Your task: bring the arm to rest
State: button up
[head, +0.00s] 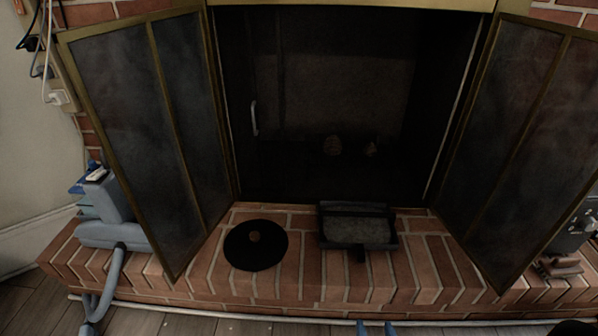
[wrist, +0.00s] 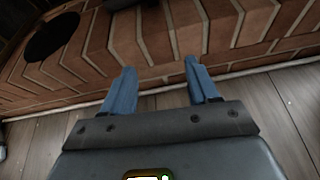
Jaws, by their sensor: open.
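My gripper (wrist: 160,68) is open in the wrist view. Its two blue fingers stand apart with nothing between them, over the front edge of the brick hearth. In the head view only the blue fingertips (head: 376,328) show at the bottom edge, in front of the hearth; the rest of the gripper is out of frame.
On the brick hearth (head: 310,280) lie a round black disc (head: 270,253) with a small brown lump on it, and a dark tray (head: 357,232). Glass doors (head: 135,130) (head: 540,130) stand open on both sides. Blue-grey equipment (head: 112,232) stands left.

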jog(key=s+d+r+m+y, duration=0.1)
jog(key=s+r+m, duration=0.1)
jog(key=s+m, duration=0.55)
jog(key=s+d+r+m, duration=0.1)
jog(key=s+r+m, duration=0.3)
jog(key=s, duration=0.7)
jog(key=s+d+r+m, duration=0.1)
jog(key=s+r+m, duration=1.25)
jog(key=m, duration=0.25)
notch_tip(320, 180, up, 41)
jog(key=s+d+m+t+p, duration=0.1)
jog(key=m+p, duration=0.6)
jog(key=p, duration=2.3)
jog(key=shift+s+f, duration=0.2)
jog(key=shift+s, duration=0.45)
jog(key=shift+d, duration=0.1)
